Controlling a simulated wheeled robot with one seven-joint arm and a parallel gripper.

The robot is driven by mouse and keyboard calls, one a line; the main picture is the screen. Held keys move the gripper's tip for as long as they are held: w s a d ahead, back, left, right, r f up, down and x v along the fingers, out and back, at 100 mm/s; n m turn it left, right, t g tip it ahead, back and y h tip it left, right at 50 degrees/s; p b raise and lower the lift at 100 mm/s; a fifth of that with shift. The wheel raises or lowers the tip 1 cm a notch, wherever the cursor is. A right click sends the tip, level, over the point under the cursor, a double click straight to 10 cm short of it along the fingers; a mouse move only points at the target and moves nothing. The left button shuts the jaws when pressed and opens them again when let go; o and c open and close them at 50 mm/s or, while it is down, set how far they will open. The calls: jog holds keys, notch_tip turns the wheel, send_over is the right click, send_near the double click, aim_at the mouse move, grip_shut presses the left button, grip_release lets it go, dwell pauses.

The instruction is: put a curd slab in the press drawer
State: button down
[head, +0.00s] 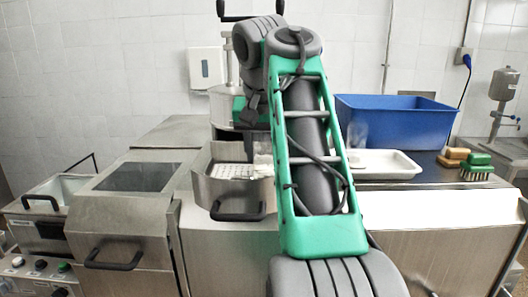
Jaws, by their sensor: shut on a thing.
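The press drawer (206,189) is a steel box with a black handle, pulled out below the press at centre. A white perforated piece shows inside it. My gripper (262,147) points down over the drawer's right part, mostly hidden behind my green arm link. It is shut on a pale piece, seemingly a curd slab (263,160), only partly visible at the drawer's right side. I cannot tell whether the slab touches the drawer floor. The press (226,104) has a steel drum and a black crank on top.
A white tray (398,166) lies right of my arm, with a pale piece at its left end. Behind it stands a blue crate (400,124). A steel unit with a dark window (135,177) stands left of the drawer.

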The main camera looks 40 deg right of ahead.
dwell(0.3)
jog(key=c, duration=0.6)
grip_release()
jog(key=shift+r, duration=0.1)
notch_tip(320, 180, up, 6)
jog(key=p, duration=0.5)
jog(key=shift+f, duration=0.2)
jog(key=shift+r+p, duration=0.6)
jog(key=shift+r, duration=0.55)
